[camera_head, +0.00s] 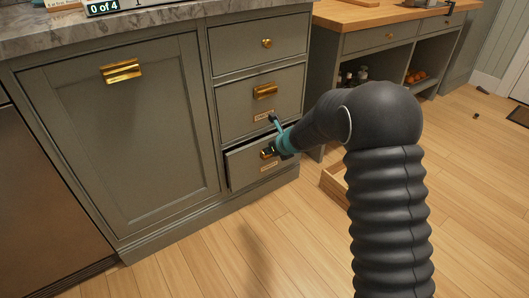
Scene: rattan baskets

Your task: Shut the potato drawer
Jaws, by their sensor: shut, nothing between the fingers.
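The drawer (240,170) is the lowest of three in the grey-green cabinet column and stands a little way out. A small label sits on its front, too small to read, so I cannot tell for sure that it names potatoes. My gripper (267,153) is shut and empty at the drawer's brass handle. Whether it touches the handle or the front is not clear. The gripper and teal wrist hide part of the handle and the right of the drawer front.
Above are a labelled drawer with a brass handle (265,91) and a top drawer with a knob (266,43). A large cabinet door (120,140) stands to the left. A low wooden box (334,184) lies on the floor behind my arm. The wooden floor in front is clear.

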